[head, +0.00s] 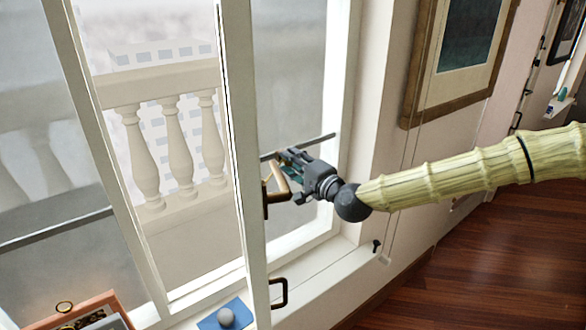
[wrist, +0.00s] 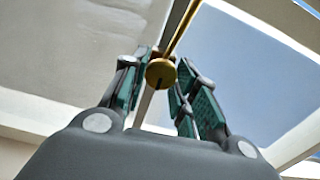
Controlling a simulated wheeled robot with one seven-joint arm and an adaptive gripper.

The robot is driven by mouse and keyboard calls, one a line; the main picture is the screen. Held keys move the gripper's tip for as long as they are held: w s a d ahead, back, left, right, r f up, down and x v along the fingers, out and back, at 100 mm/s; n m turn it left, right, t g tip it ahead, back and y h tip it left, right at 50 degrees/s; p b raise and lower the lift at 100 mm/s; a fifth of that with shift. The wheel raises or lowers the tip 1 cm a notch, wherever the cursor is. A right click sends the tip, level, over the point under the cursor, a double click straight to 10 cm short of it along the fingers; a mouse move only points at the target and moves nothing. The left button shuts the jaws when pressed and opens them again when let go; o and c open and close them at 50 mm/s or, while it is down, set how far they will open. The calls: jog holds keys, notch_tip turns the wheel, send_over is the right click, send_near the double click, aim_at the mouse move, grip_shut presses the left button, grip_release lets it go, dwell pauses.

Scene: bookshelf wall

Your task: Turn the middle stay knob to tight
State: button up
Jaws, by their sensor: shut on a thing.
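A round brass knob (wrist: 160,73) with a dark mark on its face sits between the green-padded fingers of my gripper (wrist: 158,82) in the wrist view. A thin brass rod runs up behind it. I take this knob to be the middle stay knob; my gripper is shut on it. In the head view my gripper (head: 286,158) is at the window, beside the white upright, and the knob is hidden by the fingers. The mark's setting, tight or loose, cannot be read.
A brass-coloured handle (head: 277,184) projects from the white window upright (head: 243,150), close below my gripper. A dark handle (head: 280,293) is lower down. A grey ball (head: 226,317) rests on a blue item at the sill. A framed picture (head: 460,60) hangs at right.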

jog(key=shift+m, duration=0.3)
dwell(0.4)
jog(key=o, duration=1)
jog(key=shift+d, duration=0.1)
jog(key=shift+s, duration=0.1)
jog(key=v, duration=1.2)
